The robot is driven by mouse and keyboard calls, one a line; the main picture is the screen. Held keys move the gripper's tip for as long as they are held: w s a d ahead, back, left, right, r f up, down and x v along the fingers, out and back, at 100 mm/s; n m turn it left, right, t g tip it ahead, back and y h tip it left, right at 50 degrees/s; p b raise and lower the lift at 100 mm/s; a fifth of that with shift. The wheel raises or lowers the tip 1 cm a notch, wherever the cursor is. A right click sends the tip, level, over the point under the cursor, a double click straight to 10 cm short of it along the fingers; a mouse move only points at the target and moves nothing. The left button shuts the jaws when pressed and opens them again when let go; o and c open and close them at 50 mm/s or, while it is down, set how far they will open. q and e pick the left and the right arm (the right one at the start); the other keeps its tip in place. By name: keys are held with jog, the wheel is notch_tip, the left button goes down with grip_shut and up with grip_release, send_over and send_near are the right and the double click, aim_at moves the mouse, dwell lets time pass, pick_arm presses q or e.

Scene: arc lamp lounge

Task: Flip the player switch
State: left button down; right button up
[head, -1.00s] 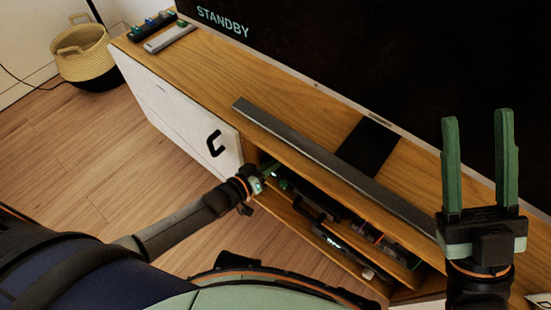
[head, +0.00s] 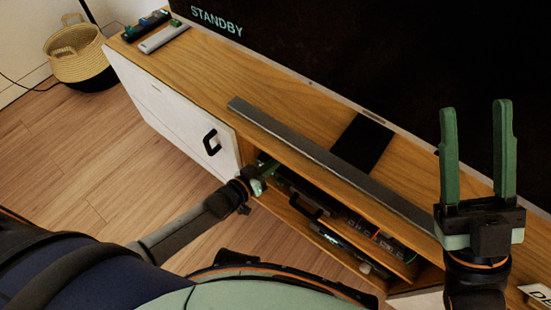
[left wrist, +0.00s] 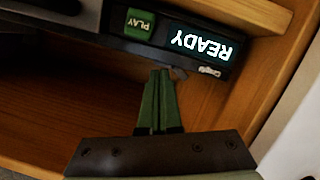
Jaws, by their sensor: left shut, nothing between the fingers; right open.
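The player (left wrist: 118,38) shows upside down in the left wrist view, a dark device in a wooden compartment. Its front has a green PLAY button (left wrist: 139,24) and a lit display (left wrist: 201,43) reading READY. A small dark lever-like part (left wrist: 180,73) sits at its edge below the display; I cannot tell for sure that it is the switch. My left gripper (left wrist: 160,72) is shut and empty, its tips just left of that part; contact is unclear. In the head view it reaches into the cabinet opening (head: 268,168). My right gripper (head: 476,105) is open and empty above the cabinet's right end.
The screen (head: 340,50) reads STANDBY. A grey bar (head: 325,163) and a black mat (head: 362,142) lie on the cabinet top (head: 215,75). The white door (head: 170,120) with a black handle is left of the opening. A basket (head: 80,60) stands on the floor.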

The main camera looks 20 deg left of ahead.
pick_arm(q)
notch_tip(320, 180, up, 5)
jog(key=p, duration=0.5)
pick_arm(e)
notch_tip(320, 180, up, 6)
jog(key=n+p, duration=0.1)
pick_arm(q)
jog(key=p+v, duration=0.1)
jog(key=v, duration=0.8)
jog(key=shift+s+d+f, duration=0.15)
jog(key=shift+s+f, duration=0.15)
jog(key=shift+s, duration=0.3)
pick_arm(e)
jog(key=w+d+f+m+h, duration=0.1)
jog(key=w+f+m+h, duration=0.3)
jog(key=f, duration=0.4)
jog(key=m+h, duration=0.1)
jog(key=h, duration=0.1)
jog(key=shift+w+g+h, duration=0.35)
jog(key=shift+g+h, duration=0.05)
